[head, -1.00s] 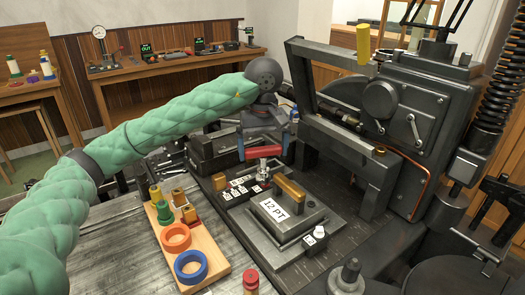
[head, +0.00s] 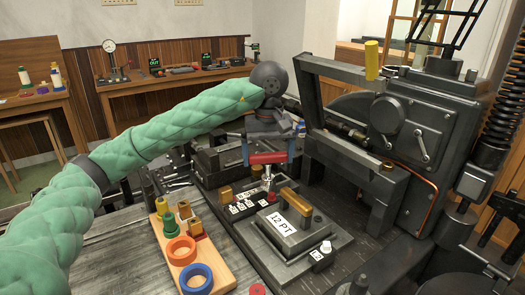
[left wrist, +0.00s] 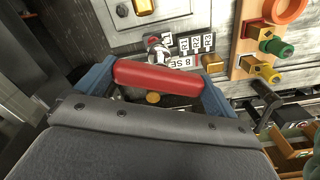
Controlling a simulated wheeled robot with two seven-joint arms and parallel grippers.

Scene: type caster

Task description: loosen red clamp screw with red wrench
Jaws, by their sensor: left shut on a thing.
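My left gripper (head: 268,156) is shut on the red bar handle of the wrench (head: 268,157), which lies crosswise between its blue fingers. The red handle also shows in the left wrist view (left wrist: 165,78) between the fingers of my left gripper (left wrist: 160,85). A shiny metal shaft (head: 268,173) stands below the handle, above the black strip with white labels. In the left wrist view a metal piece with some red (left wrist: 157,45) shows just beyond the handle. The clamp screw itself is not clearly visible, and I cannot tell whether the wrench is seated on it. My right gripper is out of view.
A block marked 12 PT (head: 282,236) with a brass bar (head: 296,199) stands in front. A wooden board (head: 216,257) with orange and blue rings is at its left. The dark machine (head: 412,130) rises at the right, close to the gripper.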

